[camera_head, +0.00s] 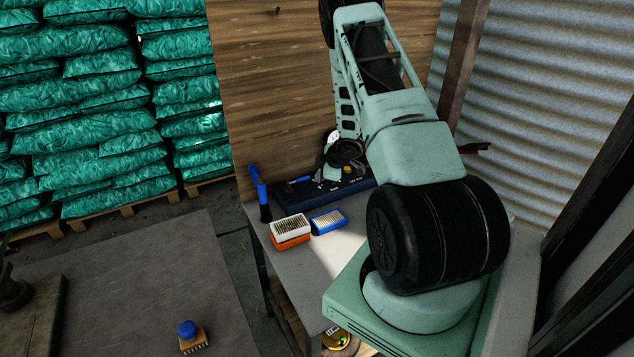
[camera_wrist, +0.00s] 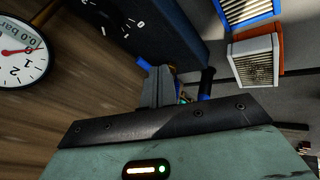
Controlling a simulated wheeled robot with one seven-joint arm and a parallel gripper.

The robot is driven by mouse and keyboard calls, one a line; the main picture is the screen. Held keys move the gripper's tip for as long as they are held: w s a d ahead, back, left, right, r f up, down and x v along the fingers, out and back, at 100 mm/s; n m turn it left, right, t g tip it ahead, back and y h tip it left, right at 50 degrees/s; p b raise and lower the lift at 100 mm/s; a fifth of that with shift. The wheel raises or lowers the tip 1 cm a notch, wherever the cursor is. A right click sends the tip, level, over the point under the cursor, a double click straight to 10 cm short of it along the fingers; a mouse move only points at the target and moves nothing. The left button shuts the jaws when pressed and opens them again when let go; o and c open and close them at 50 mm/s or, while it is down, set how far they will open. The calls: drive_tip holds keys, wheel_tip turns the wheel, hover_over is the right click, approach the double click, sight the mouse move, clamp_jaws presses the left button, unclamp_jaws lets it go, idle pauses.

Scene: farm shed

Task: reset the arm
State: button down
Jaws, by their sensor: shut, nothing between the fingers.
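My arm (camera_head: 405,130) rises from its mount and bends over the back of the workbench, with its far end low near the wooden wall. My gripper (camera_wrist: 160,82) shows in the wrist view with its fingers together and nothing between them. In the head view the fingers are mostly hidden by the arm and cannot be made out clearly.
The grey workbench (camera_head: 328,262) holds a white-framed block on an orange one (camera_head: 290,228), a blue-framed block (camera_head: 329,220) and a dark blue case (camera_head: 310,196). A blue-handled tool (camera_head: 258,187) stands at the bench's left edge. A round gauge (camera_wrist: 20,50) is close to the wrist.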

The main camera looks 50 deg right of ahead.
drive_tip(key=d+v, duration=0.1)
drive_tip(key=v, duration=0.5)
drive_tip(key=shift+s+d+r+b, duration=0.15)
drive_tip(key=shift+d+r+b, duration=0.05)
drive_tip(key=shift+r+b, duration=0.15)
